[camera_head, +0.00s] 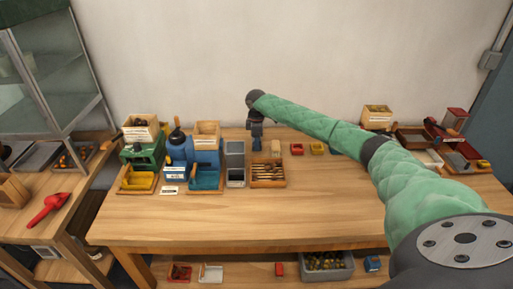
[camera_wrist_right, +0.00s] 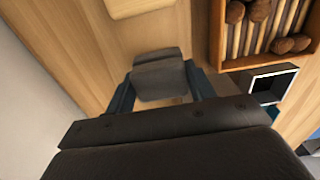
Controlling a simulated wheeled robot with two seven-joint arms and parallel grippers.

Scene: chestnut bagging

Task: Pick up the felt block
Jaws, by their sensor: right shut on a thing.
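The felt block (camera_wrist_right: 160,80) is a dark grey piece with a lighter grey top part. In the right wrist view it sits between the blue fingers of my right gripper (camera_wrist_right: 161,88), which is shut on it. In the head view my right gripper (camera_head: 257,137) is at the back of the table, just left of a tan wooden block (camera_head: 275,147). The felt block is too small and hidden to make out there. I cannot tell whether it is clear of the tabletop. My left gripper is not in view.
A slatted wooden tray (camera_head: 268,183) holding brown chestnuts stands in front of the gripper. The table's front middle (camera_head: 300,215) is clear.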

